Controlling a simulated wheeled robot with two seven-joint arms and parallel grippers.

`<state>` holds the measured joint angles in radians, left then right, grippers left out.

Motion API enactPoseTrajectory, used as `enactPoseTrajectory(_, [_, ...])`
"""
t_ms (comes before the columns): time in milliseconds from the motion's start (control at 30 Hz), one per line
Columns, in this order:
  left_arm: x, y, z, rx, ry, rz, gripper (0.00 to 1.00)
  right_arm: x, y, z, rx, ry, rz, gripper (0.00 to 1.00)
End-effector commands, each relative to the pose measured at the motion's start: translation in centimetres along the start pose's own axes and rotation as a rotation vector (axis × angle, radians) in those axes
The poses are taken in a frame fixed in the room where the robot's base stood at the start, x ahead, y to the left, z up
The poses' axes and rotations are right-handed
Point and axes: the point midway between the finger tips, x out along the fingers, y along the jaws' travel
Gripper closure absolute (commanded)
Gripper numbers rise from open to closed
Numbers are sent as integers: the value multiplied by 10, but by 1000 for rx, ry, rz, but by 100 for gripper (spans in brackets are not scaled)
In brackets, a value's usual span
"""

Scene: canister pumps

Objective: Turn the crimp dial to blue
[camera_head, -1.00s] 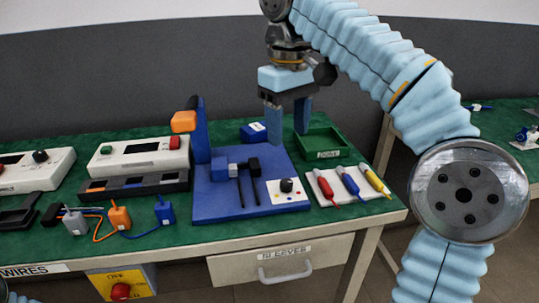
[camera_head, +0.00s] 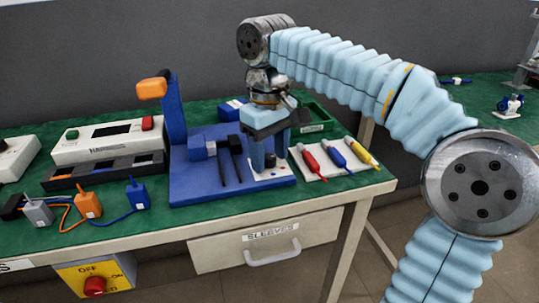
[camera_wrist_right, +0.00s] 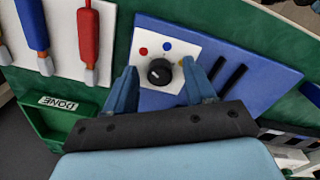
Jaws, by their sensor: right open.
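The crimp dial (camera_wrist_right: 159,71) is a black round knob on a white plate (camera_wrist_right: 150,52) with coloured dots, including a red dot (camera_wrist_right: 143,51) and a blue dot (camera_wrist_right: 167,47). The plate sits on the blue crimp base (camera_head: 205,187). In the right wrist view my right gripper (camera_wrist_right: 159,67) is open, with one blue finger on each side of the dial and gaps between. In the head view the right gripper (camera_head: 268,163) is over the plate and mostly hides the dial. Which dot the dial's mark points to is too small to tell. My left gripper is not in view.
Red, blue and yellow pens (camera_head: 338,153) lie on a white tray right of the base. A green DONE bin (camera_wrist_right: 50,122) is behind. The blue post with an orange handle (camera_head: 152,88) rises at the base's back left. Coloured wire holders (camera_head: 87,199) stand left.

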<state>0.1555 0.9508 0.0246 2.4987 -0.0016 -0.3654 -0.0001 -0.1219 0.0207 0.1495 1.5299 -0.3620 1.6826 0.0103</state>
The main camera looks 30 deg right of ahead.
Motion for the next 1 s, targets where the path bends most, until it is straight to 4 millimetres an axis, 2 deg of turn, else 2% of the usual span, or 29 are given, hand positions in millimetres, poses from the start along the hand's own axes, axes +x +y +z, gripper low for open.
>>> enactPoseTrajectory(267, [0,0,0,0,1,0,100,1,0,0,0,0,0,47])
enactPoseTrajectory(600, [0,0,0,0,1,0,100,1,0,0,0,0,0,99])
enactPoseTrajectory(1000, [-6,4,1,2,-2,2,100,-1,0,0,72,-1,1,100])
